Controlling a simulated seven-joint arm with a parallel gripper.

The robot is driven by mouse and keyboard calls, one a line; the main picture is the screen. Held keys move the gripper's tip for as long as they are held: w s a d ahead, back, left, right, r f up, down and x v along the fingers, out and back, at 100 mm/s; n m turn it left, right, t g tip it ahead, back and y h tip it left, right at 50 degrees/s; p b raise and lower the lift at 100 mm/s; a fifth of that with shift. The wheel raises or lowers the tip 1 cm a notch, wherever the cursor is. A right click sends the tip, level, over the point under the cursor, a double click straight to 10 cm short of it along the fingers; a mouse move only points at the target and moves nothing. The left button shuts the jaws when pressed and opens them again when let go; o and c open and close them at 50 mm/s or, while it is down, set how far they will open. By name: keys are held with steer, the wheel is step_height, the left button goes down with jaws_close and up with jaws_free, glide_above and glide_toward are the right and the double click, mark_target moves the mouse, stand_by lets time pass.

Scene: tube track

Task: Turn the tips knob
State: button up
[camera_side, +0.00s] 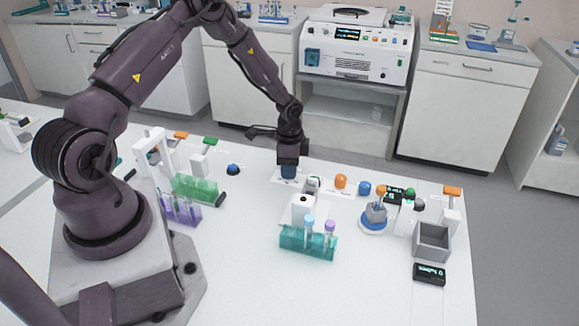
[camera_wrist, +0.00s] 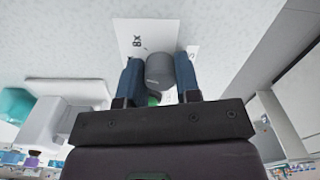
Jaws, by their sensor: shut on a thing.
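My gripper (camera_side: 289,172) points down at the back of the white table in the side view. In the wrist view its two blue fingers (camera_wrist: 159,78) are shut on a grey, rounded knob (camera_wrist: 159,68), one finger on each side. The knob stands over a white label card (camera_wrist: 135,38) with "8x" printed on it. More of the card's print is hidden behind the fingers. In the side view the fingers hide the knob, and only a bit of the white card (camera_side: 276,178) shows beside them. I cannot read how far the knob is turned.
A white device (camera_side: 302,208) and a teal tube rack (camera_side: 307,244) with capped tubes stand in front of my gripper. An orange knob (camera_side: 341,181) and a blue knob (camera_side: 365,188) are to its right. A dark blue knob (camera_side: 233,169) is to the left. A grey bin (camera_side: 432,240) stands far right.

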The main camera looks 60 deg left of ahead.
steer(key=shift+n, duration=1.5)
steer(key=o, duration=0.9)
step_height(320, 180, up, 13)
steer(key=shift+r, duration=0.1)
